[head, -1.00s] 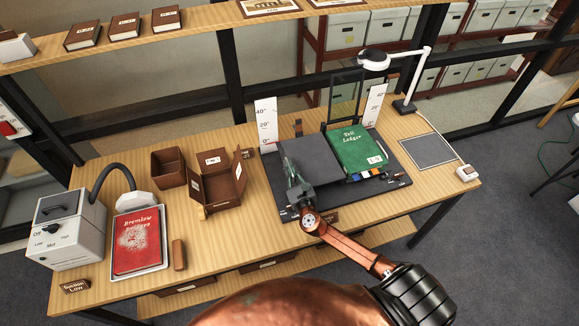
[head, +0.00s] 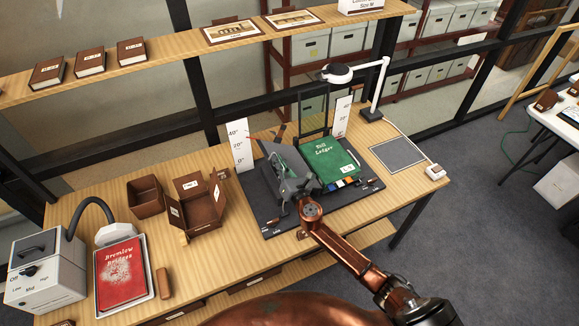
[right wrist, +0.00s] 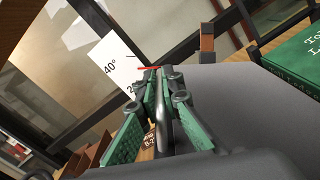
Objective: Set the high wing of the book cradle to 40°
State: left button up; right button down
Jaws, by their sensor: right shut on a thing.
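The book cradle (head: 270,228) stands on the table with a dark base. Its left, grey wing (head: 289,163) is tilted up beside the white angle scale (head: 240,146), marked 0°, 20° and 40°. My right gripper (head: 292,188) is shut on the raised wing's edge. In the right wrist view its green-padded fingers (right wrist: 160,122) close around that edge, and a red pointer (right wrist: 149,68) shows near the scale (right wrist: 116,70). The exact angle cannot be read. My left gripper is not in view.
A lamp (head: 338,74) and a second scale (head: 342,116) stand behind the ledger. Brown open boxes (head: 196,205), a red book (head: 121,274) on a tray and a grey control unit (head: 44,272) are to the left. A grey mat (head: 398,154) lies at right.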

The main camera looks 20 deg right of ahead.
jog(key=shift+d+r+m, duration=0.3)
jog(key=shift+r, duration=0.1)
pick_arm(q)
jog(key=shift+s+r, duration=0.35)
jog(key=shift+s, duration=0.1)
pick_arm(e)
jog(key=shift+w+d+r+m, duration=0.1)
jog(key=shift+d+r+m, duration=0.2)
jog(key=shift+d+r, duration=0.15)
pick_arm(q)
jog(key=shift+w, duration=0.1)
pick_arm(e)
jog(key=shift+d, duration=0.1)
jog(key=c, duration=2.1)
grip_release()
jog(key=shift+f, duration=0.1)
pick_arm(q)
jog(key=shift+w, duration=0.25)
pick_arm(e)
jog(key=shift+s+f, duration=0.1)
jog(key=shift+s, duration=0.4)
jog(key=s, duration=1.1)
jog(key=shift+d, duration=0.4)
